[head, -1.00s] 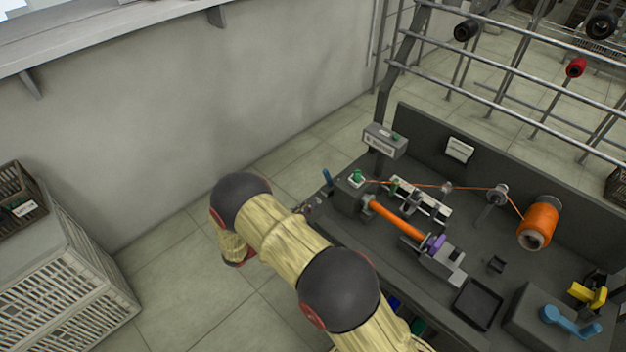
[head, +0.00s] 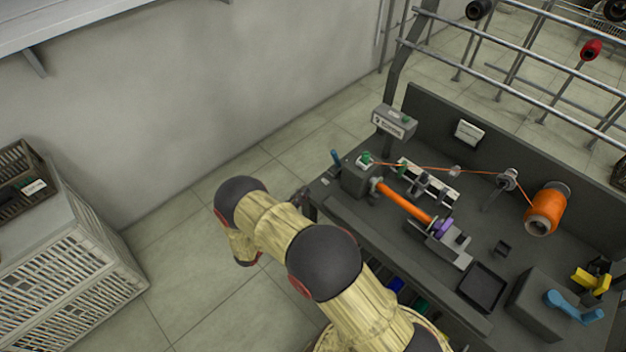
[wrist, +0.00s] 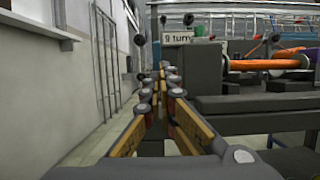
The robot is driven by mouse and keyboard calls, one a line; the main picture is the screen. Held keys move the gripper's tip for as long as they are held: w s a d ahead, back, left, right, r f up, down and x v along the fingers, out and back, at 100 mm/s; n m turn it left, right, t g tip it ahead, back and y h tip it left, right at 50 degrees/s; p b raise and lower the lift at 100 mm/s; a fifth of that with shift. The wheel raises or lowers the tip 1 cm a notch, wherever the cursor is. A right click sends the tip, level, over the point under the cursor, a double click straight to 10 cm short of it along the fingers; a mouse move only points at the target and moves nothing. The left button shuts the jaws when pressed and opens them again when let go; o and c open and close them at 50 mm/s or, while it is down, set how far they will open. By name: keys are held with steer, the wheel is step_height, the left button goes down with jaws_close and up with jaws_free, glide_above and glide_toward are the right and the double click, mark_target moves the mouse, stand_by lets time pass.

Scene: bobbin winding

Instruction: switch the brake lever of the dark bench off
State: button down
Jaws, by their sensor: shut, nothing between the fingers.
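The dark bench (head: 345,225) stands at the right in the head view, with a winding spindle holding an orange bobbin (head: 405,202). A larger blue handle (head: 572,307) sits on the box at the bench's right. I cannot tell from markings which is the brake lever. My gripper (head: 303,195) is shut and empty, just off the bench's left edge, apart from the small blue lever. In the wrist view its fingers (wrist: 160,84) point forward beside the bench.
An orange thread spool (head: 546,209), a black tray (head: 482,287) and a yellow part (head: 590,280) are on the bench. A metal rail rack (head: 520,50) stands behind. White crates (head: 75,280) stand at left.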

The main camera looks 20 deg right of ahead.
mark_target(334, 158)
steer(key=b+x, duration=0.1)
steer(key=x, duration=1.2)
steer(key=shift+b, duration=0.4)
steer(key=shift+r, duration=0.1)
